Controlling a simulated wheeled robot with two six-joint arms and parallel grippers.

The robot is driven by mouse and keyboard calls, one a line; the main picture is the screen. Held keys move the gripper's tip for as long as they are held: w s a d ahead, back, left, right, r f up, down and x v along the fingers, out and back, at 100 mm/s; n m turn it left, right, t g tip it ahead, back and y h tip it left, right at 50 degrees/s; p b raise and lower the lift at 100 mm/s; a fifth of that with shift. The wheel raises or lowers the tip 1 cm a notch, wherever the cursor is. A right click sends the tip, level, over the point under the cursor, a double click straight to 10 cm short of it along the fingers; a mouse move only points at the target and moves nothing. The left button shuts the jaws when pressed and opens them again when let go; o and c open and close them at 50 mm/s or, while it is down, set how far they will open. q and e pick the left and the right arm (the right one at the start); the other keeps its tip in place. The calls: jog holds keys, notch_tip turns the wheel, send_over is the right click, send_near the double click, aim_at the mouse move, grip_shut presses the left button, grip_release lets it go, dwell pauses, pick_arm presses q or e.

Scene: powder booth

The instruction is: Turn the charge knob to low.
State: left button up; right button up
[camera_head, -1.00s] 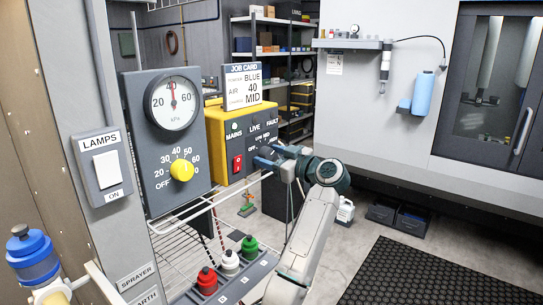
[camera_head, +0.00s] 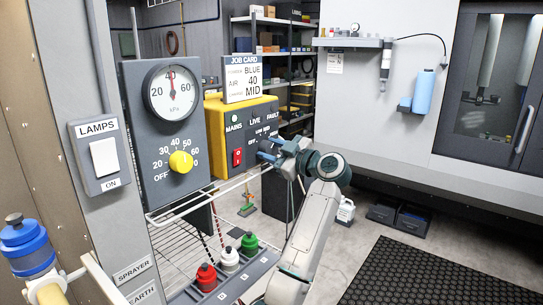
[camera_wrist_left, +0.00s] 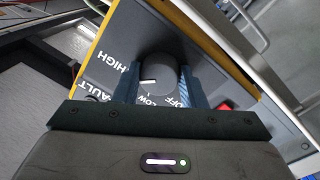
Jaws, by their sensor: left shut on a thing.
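The charge knob (camera_wrist_left: 160,75) is a dark round knob with a white pointer line, on the dark front panel of the yellow control box (camera_head: 214,107). My left gripper (camera_wrist_left: 170,88) has its blue fingers on either side of the knob and is shut on it. The pointer faces left in the wrist view, between the HIGH and LOW marks; the left finger covers that part of the dial. LOW and OFF show below the knob. In the head view my left gripper (camera_head: 268,150) hides the knob. My right gripper is not in view.
The job card (camera_head: 242,78) on the box reads BLUE, 40, MID. A grey gauge panel with a yellow knob (camera_head: 181,162) stands to the left. Below are a wire rack and a tray with red, white and green bottles (camera_head: 229,259). A red switch (camera_head: 237,157) sits close to the gripper.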

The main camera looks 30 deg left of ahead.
pick_arm(q)
jog(key=n+b, duration=0.2)
jog(key=n, duration=0.1)
jog(key=n+b, duration=0.1)
jog(key=shift+f+n+b, duration=0.3)
jog(key=shift+n, duration=0.1)
jog(key=n+b, duration=0.3)
jog(key=shift+n+g, duration=0.3)
jog(key=shift+n, duration=0.1)
jog(key=n+b, duration=0.3)
jog(key=n, duration=0.1)
jog(key=shift+w+y+b, duration=0.1)
jog(key=shift+y+b, duration=0.2)
jog(key=shift+b, duration=0.05)
jog(key=shift+n+b, duration=0.55)
jog(key=shift+n, duration=0.15)
jog(key=shift+g, duration=0.4)
jog(key=o, duration=1)
jog(key=shift+r, duration=0.1)
jog(key=shift+d, duration=0.1)
